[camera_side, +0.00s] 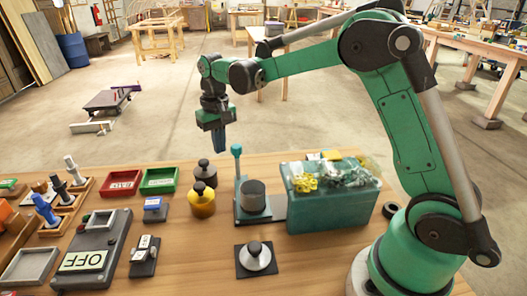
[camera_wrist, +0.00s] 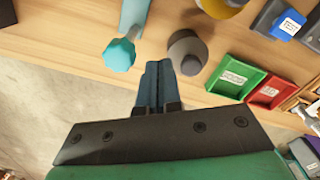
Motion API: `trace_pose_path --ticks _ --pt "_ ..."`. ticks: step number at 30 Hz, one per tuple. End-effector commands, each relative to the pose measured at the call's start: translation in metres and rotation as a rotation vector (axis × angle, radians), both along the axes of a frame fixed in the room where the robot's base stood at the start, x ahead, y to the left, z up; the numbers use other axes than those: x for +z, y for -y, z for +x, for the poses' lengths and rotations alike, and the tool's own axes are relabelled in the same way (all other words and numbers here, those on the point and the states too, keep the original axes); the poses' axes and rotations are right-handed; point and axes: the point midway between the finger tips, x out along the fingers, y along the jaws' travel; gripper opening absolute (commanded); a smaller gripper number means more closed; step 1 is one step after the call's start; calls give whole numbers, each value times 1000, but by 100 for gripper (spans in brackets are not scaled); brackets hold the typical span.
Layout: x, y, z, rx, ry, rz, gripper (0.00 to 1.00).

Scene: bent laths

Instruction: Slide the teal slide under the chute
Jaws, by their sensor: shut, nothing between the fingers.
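The teal slide (camera_side: 239,192) stands mid-table, with an upright post topped by a round knob at its far end.
A dark-knobbed weight (camera_side: 203,170) and a yellow one (camera_side: 202,203) stand left of the slide. A plate with a knobbed weight (camera_side: 257,257) lies in front. Red (camera_side: 120,184) and green (camera_side: 159,181) trays and a grey OFF box (camera_side: 93,250) are farther left.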

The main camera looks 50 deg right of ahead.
Motion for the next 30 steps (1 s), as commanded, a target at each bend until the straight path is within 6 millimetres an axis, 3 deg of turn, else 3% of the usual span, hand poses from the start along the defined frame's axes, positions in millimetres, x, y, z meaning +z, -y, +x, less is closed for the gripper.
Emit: trace_pose_path --ticks 30 --pt "0 12 -11 -2 0 0 0"
